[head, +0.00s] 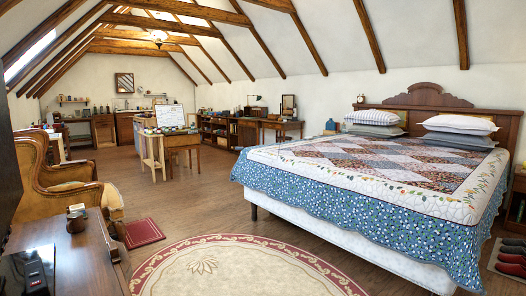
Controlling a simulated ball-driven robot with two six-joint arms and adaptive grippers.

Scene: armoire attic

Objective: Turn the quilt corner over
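A patchwork quilt (375,167) lies spread over a bed with a wooden headboard (428,98) at the right of the head view. It has a diamond-patterned middle, a white border with leafy embroidery and a blue floral edge (365,218) that hangs over the side. The quilt looks flat on top, and its near corner (468,268) hangs down at the lower right. Neither of my grippers shows in this view.
An oval cream rug (250,272) with a red border covers the floor before the bed. A brown armchair (55,180) and wooden table (75,255) stand at left. Shoes (510,260) lie right of the bed. Open wooden floor (200,205) spreads between.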

